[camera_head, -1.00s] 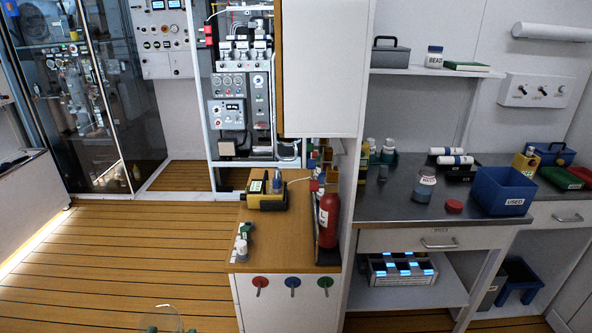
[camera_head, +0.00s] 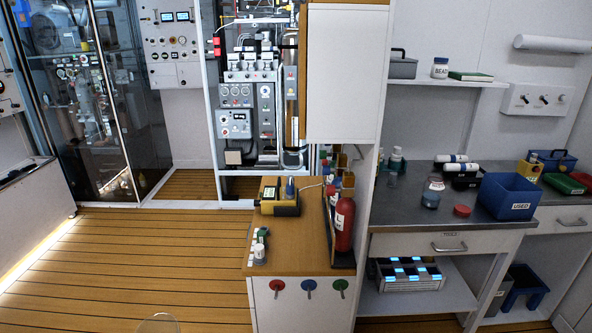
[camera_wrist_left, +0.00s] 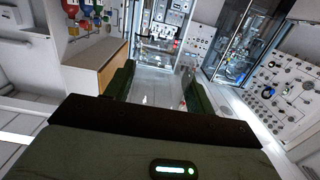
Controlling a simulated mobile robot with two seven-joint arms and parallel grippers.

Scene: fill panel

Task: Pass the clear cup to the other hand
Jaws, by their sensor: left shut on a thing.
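The clear cup (camera_head: 158,324) shows only as a faint rounded transparent edge at the bottom of the head view, in front of the wooden floor. In the left wrist view, my left gripper (camera_wrist_left: 157,88) has its two dark green fingers set apart, with the clear cup (camera_wrist_left: 155,82) between them. The cup is so transparent there that its outline is hard to make out. The left gripper is shut on it. The left gripper is not visible in the head view. My right gripper is in neither current view.
A wooden-topped cabinet (camera_head: 290,262) carries a yellow device (camera_head: 281,204), small bottles and a red extinguisher (camera_head: 344,224). Right of it, a metal bench (camera_head: 400,220) holds jars and a blue bin (camera_head: 508,197). The plank floor (camera_head: 150,260) at left is clear.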

